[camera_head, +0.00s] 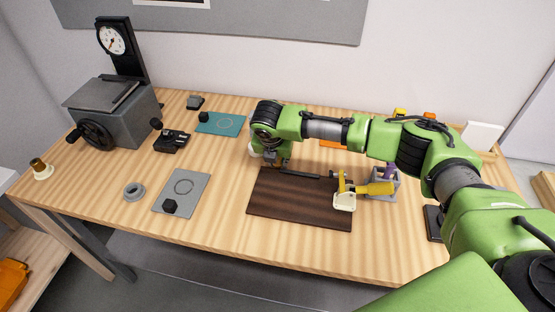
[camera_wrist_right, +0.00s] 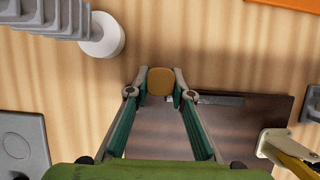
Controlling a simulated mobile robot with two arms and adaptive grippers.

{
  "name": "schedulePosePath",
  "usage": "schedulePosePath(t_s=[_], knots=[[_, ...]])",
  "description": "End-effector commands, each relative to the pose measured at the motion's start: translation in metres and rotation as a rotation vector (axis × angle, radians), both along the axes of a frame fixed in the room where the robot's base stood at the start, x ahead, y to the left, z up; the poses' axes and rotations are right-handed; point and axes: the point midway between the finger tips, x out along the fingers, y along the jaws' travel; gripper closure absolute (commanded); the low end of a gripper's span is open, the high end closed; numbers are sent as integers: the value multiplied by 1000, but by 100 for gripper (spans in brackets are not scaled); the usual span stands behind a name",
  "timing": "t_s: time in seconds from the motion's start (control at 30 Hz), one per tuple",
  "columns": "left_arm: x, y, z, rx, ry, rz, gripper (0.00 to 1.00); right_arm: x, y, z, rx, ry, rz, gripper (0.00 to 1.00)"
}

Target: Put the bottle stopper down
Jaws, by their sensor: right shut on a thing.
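The bottle stopper (camera_wrist_right: 161,81) is a small tan, rounded block between the fingertips of my right gripper (camera_wrist_right: 160,82) in the right wrist view. The right gripper is shut on it. In the head view my right gripper (camera_head: 277,163) is over the middle of the table, at the back left edge of a dark brown board (camera_head: 295,212). The stopper cannot be made out there. I cannot tell how high it is above the table. My left gripper is not in view.
A yellow-handled clamp (camera_head: 345,195) is at the board's right edge, beside a grey holder (camera_head: 384,188). A white round thing (camera_wrist_right: 105,36) is near the gripper. A grey plate (camera_head: 184,190) and teal mat (camera_head: 222,124) lie left. The board's front is clear.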

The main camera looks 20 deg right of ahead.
Motion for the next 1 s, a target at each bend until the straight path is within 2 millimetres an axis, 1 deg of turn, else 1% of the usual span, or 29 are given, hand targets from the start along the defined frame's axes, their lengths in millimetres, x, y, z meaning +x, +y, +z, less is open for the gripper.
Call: schedulePosePath(t_s=[0.13,0.17,0.2,0.53,0.67,0.77,1.0], knots=[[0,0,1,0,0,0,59,0,0,-2,1,1,0,94],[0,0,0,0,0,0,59,0,0,-2,1,1,0,71],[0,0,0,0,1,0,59,0,0,-2,1,1,0,62],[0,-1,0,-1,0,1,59,0,0,-1,1,-1,0,62],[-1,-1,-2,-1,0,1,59,-1,2,7,2,-2,1,62],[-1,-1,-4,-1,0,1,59,-6,6,21,3,-2,3,62],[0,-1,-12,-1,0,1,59,-23,17,69,3,-4,2,62]])
